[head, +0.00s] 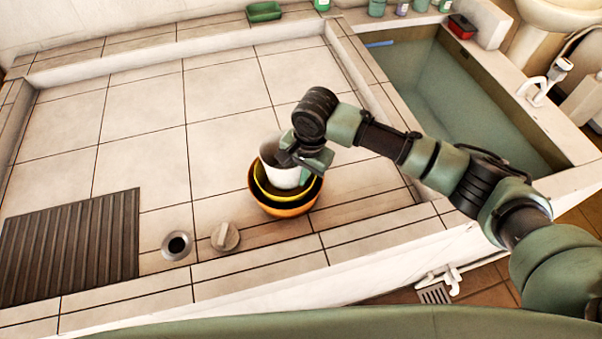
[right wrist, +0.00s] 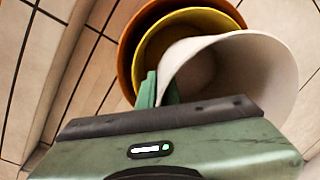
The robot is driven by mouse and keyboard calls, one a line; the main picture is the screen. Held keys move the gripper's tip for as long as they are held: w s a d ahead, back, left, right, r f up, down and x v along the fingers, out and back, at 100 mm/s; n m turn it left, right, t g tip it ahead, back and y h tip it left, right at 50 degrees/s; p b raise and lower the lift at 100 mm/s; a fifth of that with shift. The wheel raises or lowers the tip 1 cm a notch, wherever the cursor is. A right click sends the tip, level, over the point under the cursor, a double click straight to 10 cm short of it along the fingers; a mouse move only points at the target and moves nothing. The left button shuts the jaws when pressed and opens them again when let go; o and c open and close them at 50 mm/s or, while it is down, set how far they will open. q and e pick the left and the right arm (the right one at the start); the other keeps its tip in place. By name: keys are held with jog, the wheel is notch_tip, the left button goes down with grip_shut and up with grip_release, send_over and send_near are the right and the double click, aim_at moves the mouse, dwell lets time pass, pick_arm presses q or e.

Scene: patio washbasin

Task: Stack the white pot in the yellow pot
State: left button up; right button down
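The white pot (head: 281,176) is at the yellow pot (head: 263,185), its lower part inside the yellow rim. The yellow pot sits inside an orange pot (head: 285,211) on the tiled counter. My right gripper (head: 302,168) is at the right side of the white pot's rim. In the right wrist view, its green fingers (right wrist: 160,90) are on the near wall of the white pot (right wrist: 265,72), which overlaps the yellow pot (right wrist: 180,35) and the orange pot (right wrist: 150,16). Whether the white pot's bottom touches the yellow pot is hidden. My left gripper is not in view.
A round stone-like knob (head: 225,237) and a drain hole (head: 176,246) lie left of the pots. A dark ribbed grate (head: 70,245) is further left. A deep basin (head: 455,105) opens at right. A green dish (head: 264,11) stands at the back. Tiles behind the pots are clear.

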jog(key=shift+f, duration=0.25)
jog(key=shift+f, duration=0.3)
jog(key=c, duration=1.9)
grip_release()
jog(key=shift+r, duration=0.1)
jog(key=shift+r, duration=0.3)
jog(key=r, duration=0.8)
jog(key=d+r, duration=0.1)
jog(key=r, duration=0.3)
jog(key=shift+s+d+r, duration=0.1)
jog(key=shift+s+r, duration=0.1)
jog(key=shift+s, duration=0.2)
